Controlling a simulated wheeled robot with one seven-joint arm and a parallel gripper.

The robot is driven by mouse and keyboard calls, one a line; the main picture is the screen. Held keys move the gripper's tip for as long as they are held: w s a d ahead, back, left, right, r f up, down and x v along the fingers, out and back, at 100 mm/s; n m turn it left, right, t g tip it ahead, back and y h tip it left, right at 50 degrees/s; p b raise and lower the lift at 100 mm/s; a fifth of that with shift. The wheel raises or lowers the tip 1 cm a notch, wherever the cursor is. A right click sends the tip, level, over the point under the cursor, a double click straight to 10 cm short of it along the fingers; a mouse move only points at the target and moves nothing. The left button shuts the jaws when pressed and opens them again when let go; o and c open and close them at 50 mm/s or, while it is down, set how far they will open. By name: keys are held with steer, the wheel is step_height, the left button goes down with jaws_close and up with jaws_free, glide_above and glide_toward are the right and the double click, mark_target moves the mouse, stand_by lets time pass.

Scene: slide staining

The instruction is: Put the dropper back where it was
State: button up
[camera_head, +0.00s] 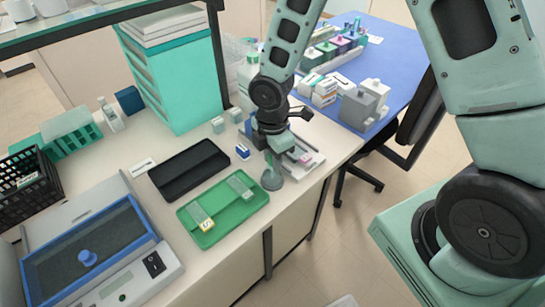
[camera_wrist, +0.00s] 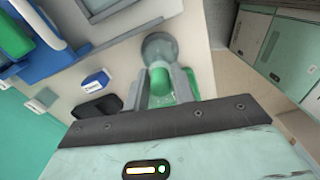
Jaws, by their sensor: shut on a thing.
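My gripper (camera_head: 272,150) is shut on the dropper and points down near the counter's front edge. In the wrist view the dropper's green bulb (camera_wrist: 160,82) is between the two fingers (camera_wrist: 164,90). A translucent grey round vessel (camera_head: 272,179) stands on the counter just below my gripper, beside the green tray (camera_head: 259,204). In the wrist view the vessel (camera_wrist: 159,46) shows right beyond the bulb. The dropper's lower part is hidden, so I cannot tell whether its tip is inside the vessel.
The green tray holds two slide-like pieces. A black tray (camera_head: 190,170) lies behind it. A small blue-and-white box (camera_head: 243,152) is left of my gripper; a pale device (camera_head: 304,158) is to the right. A blue-framed machine (camera_head: 92,254) fills the front left. The counter's edge is close.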

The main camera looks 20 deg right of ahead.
steer(key=shift+f, duration=0.2)
steer(key=shift+f+b, duration=0.35)
steer(key=shift+f, duration=0.05)
steer(key=o, duration=1)
steer(key=shift+c, duration=0.2)
steer(key=shift+r, duration=0.1)
step_height(320, 180, up, 12)
steer(key=r, duration=0.1)
steer(key=s+a+r+m, duration=0.3)
steer(key=s+m, duration=0.3)
steer(key=s, duration=0.4)
steer(key=s+a+r+m, duration=0.3)
steer(key=s+m, duration=0.3)
steer(key=s, duration=0.4)
steer(key=shift+a+y, duration=0.2)
steer(key=shift+y, duration=0.1)
